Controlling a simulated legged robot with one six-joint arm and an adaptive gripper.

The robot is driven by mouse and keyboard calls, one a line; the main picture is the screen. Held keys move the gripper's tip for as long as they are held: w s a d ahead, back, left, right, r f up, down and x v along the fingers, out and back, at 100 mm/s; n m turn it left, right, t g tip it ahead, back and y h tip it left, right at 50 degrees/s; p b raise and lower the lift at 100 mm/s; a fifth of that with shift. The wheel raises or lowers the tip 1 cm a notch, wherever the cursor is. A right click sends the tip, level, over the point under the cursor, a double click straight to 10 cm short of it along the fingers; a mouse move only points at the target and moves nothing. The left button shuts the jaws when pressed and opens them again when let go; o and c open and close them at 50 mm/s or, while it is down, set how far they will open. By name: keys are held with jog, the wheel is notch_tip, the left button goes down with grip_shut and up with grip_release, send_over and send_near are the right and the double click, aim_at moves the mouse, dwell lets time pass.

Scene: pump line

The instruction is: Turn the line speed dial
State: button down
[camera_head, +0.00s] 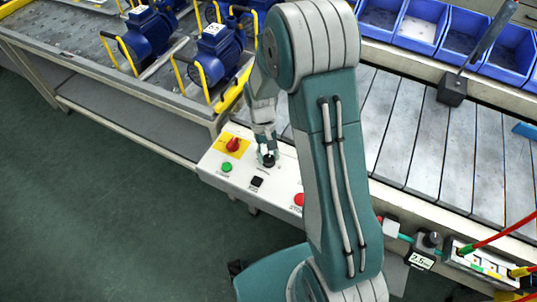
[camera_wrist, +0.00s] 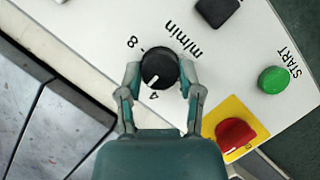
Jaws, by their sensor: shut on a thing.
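The line speed dial (camera_wrist: 159,69) is a round black knob with a white pointer line on a white control panel (camera_wrist: 110,28). In the wrist view its pointer is directed down and left, near the printed 4; an 8 and "m/min" are also printed around it. My gripper (camera_wrist: 160,75) is shut on the dial, one finger on each side. In the head view the dial (camera_head: 269,160) shows small under my gripper (camera_head: 267,153), partly covered by the fingers.
The panel also carries a red rotary switch on a yellow plate (camera_wrist: 236,132), a green START button (camera_wrist: 273,80), a black square button (camera_wrist: 217,10) and a red button (camera_head: 299,199). Blue motors (camera_head: 219,52) stand behind; a slatted conveyor (camera_head: 455,140) lies right.

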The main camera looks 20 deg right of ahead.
jog(key=n+h, duration=0.1)
jog(key=n, duration=0.1)
jog(key=n+h, duration=0.1)
jog(key=n, duration=0.2)
jog(key=shift+w+a+n+t, duration=0.2)
jog(key=shift+n+t, duration=0.1)
jog(key=shift+t, duration=0.1)
jog(key=shift+r, duration=0.1)
dwell(0.3)
jog(key=shift+c, duration=1.3)
grip_release()
jog(key=shift+s, duration=0.1)
jog(key=v, duration=1.2)
jog(key=shift+a, duration=0.2)
